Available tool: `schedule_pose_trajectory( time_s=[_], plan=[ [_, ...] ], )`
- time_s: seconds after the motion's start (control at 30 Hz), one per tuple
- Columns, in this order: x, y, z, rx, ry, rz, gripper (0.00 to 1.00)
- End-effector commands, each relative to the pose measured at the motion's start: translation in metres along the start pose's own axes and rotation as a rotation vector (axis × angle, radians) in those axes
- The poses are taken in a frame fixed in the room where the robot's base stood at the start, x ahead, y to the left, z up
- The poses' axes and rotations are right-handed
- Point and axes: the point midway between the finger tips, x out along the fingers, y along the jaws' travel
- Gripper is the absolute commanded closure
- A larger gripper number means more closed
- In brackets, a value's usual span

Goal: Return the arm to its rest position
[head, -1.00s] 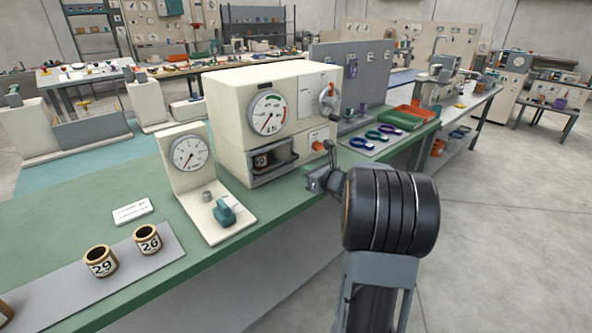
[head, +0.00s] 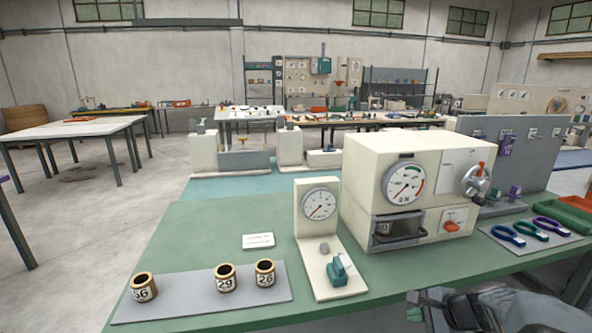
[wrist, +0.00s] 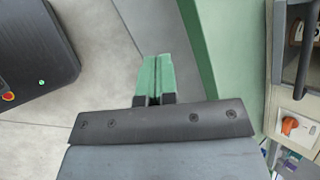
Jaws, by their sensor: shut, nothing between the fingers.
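My gripper (wrist: 154,78) shows in the wrist view with its two green fingers together and nothing between them. It hangs in front of the bench's green edge (wrist: 202,60), over the grey floor. In the head view part of my arm shows at the bottom right, in front of the bench; the fingers cannot be made out clearly there. The cream machine (head: 370,185) with a dial and a crank stands on the bench behind the arm. Its orange knob (wrist: 289,125) shows at the right of the wrist view.
On the green bench (head: 200,235) stand a dial gauge stand (head: 305,215) and a grey mat (head: 185,308) with cups 56 (head: 143,289), 29 (head: 225,279) and 26 (head: 265,274). Several looped tools (head: 530,231) lie right of the machine. Open floor (head: 90,240) lies left.

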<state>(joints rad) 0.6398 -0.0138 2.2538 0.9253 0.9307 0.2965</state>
Motion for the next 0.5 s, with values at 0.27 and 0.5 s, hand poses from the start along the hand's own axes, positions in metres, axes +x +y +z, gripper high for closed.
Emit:
schedule_pose_trajectory(
  time_s=[0.27,0.5],
  plan=[
    [-0.055,0.046,0.093,-1.045,0.077,0.504,1.00],
    [-0.092,0.040,0.150,-1.494,0.135,0.588,1.00]
  ],
)
